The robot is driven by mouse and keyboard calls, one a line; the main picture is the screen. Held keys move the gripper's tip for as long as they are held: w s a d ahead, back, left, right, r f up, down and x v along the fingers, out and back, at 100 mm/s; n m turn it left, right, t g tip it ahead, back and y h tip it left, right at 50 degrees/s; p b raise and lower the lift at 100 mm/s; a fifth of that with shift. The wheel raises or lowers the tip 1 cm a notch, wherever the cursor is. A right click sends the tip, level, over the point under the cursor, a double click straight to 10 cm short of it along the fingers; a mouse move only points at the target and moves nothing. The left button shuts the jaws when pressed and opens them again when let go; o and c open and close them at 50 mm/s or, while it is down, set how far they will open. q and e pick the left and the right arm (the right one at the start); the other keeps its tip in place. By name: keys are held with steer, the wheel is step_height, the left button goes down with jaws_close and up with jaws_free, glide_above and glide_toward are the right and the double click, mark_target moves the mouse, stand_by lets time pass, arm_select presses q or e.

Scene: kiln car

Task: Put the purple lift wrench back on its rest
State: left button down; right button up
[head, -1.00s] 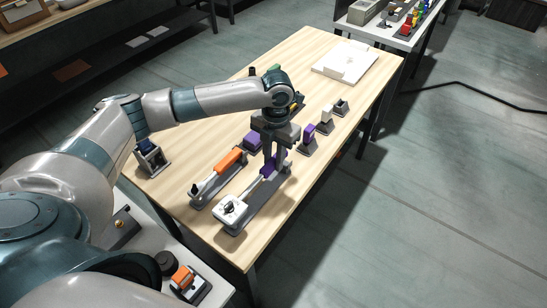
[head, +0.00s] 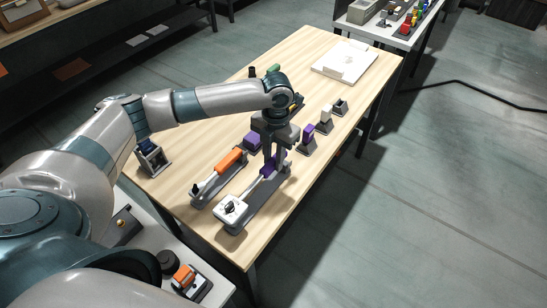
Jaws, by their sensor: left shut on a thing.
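The purple lift wrench, with a purple handle, a pale shaft and a white square head (head: 230,207), lies along a long grey rest (head: 262,213) on the wooden table. My left gripper (head: 270,166) points down and is shut on the purple handle. The fingers partly hide the handle. I cannot tell whether the wrench touches the rest along its whole length. My right gripper is not in view.
An orange-handled tool (head: 230,160) lies on its own grey rest just left. A purple block (head: 253,141) and small stands, one holding a purple piece (head: 308,132), are close by. A white plate (head: 345,62) lies at the far end. The table's right side is bare.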

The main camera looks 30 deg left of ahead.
arm_select(q)
steer(key=shift+p, duration=0.75)
stand_by(1.5)
steer(key=shift+f+b, duration=0.75)
steer(key=shift+f, duration=1.2)
steer(key=c, duration=1.4)
jaws_free()
steer(key=shift+r, duration=0.25)
steer(key=shift+r+p, duration=3.15)
steer(key=shift+p, duration=0.05)
steer(key=shift+r, duration=0.15)
